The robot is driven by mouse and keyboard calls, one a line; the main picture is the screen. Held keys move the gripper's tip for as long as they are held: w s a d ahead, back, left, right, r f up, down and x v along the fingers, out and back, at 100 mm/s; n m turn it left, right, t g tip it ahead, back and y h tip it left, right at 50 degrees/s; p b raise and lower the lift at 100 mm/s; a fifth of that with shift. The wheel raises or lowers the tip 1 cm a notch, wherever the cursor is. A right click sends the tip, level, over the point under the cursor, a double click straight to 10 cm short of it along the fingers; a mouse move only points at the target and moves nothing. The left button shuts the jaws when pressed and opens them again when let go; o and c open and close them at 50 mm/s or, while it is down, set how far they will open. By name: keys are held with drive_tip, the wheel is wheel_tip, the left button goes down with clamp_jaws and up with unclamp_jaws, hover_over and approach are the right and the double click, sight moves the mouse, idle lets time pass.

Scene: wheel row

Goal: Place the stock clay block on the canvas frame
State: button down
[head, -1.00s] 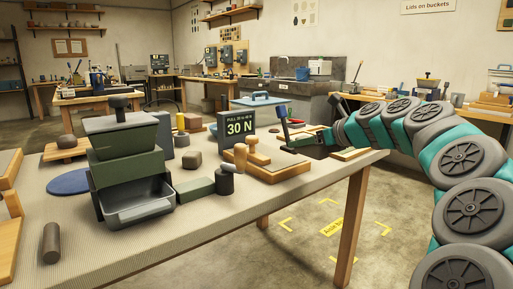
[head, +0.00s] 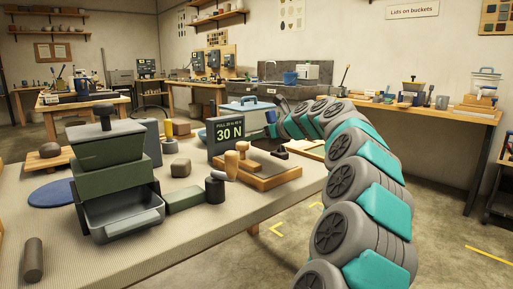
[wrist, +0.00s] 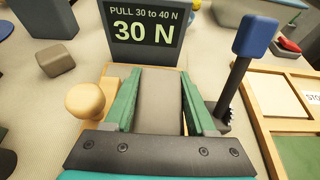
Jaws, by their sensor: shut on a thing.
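My gripper (wrist: 158,108) shows in the wrist view with its green fingers closed on both sides of a grey-brown clay block (wrist: 160,98). The block lies lengthwise between the fingers, in front of the 30 N display; its contact with anything below is hidden. A wood-edged tray (wrist: 258,135) with a partly cut-off label reading "STO" is to the right of the gripper. I cannot tell which thing is the canvas frame.
The 30 N display (head: 228,133) stands close ahead of the gripper. A wooden knob (wrist: 86,99) is at its left and a blue-handled lever (wrist: 245,60) at its right. A small brown block (wrist: 55,60) lies farther left. A green press with a tray (head: 110,165) stands on the table.

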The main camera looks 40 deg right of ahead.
sight(257, 147)
drive_tip(key=shift+w, duration=0.35)
drive_tip(key=shift+w+a+f, duration=0.1)
drive_tip(key=shift+w+f, duration=0.05)
drive_tip(key=shift+f, duration=0.1)
drive_tip(key=shift+f+b, duration=0.3)
drive_tip(key=shift+f, duration=1.25)
drive_tip(key=shift+c, duration=1.1)
unclamp_jaws()
